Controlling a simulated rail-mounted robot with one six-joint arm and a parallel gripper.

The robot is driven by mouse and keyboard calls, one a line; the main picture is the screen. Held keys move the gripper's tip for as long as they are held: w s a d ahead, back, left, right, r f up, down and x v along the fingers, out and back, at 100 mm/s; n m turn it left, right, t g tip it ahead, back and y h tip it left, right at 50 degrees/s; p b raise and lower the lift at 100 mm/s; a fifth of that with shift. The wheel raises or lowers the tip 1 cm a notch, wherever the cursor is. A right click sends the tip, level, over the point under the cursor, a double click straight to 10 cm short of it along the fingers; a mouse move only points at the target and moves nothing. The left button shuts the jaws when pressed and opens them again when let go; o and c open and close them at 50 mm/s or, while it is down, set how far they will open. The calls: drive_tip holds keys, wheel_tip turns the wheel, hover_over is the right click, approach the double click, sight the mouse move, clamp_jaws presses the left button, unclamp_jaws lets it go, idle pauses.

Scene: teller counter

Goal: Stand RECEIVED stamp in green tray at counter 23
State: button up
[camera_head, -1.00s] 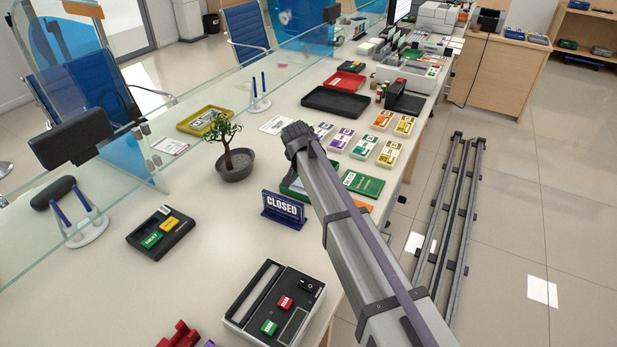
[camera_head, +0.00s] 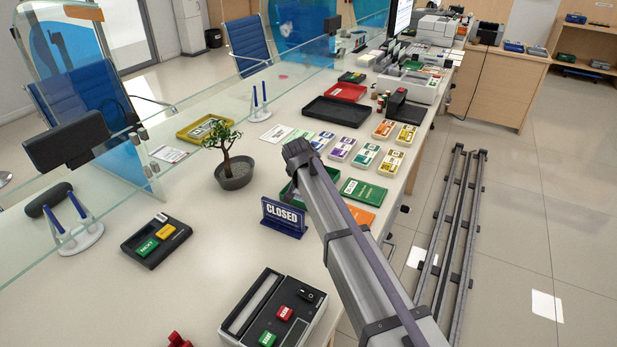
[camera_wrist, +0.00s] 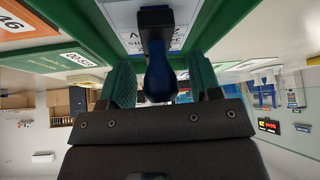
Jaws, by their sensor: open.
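A stamp with a dark blue handle (camera_wrist: 161,82) and a black base (camera_wrist: 155,16) shows in the wrist view. It appears upright over a white printed label (camera_wrist: 184,28), within the walls of a green tray (camera_wrist: 226,30). My gripper (camera_wrist: 163,84) is open, with one green finger on each side of the handle. Whether the fingers touch it I cannot tell. In the head view the green tray (camera_head: 287,190) is mostly hidden behind my arm, and the stamp and gripper are hidden there. The stamp's wording is not readable.
A CLOSED sign (camera_head: 284,215) stands just left of the tray. A potted bonsai (camera_head: 235,175) is behind it. A green booklet (camera_head: 363,191) and several banded note bundles (camera_head: 365,155) lie to the right.

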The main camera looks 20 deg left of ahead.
drive_tip(key=p+v, duration=1)
drive_tip(key=v, duration=0.2)
drive_tip(key=s+d+f+g+h, duration=0.1)
drive_tip(key=s+d+g, duration=0.1)
drive_tip(key=d, duration=1)
drive_tip(key=s+d+f+g, duration=0.1)
drive_tip(key=s+d, duration=0.2)
drive_tip(key=d, duration=1)
drive_tip(key=s+d+g+p, duration=0.1)
drive_tip(key=s+d+g, duration=0.2)
drive_tip(key=s+d, duration=1.2)
drive_tip(key=d, duration=0.4)
drive_tip(key=shift+s+d+r+g+y, duration=0.2)
drive_tip(key=shift+s+r+g+y, duration=0.1)
drive_tip(key=shift+y, duration=0.1)
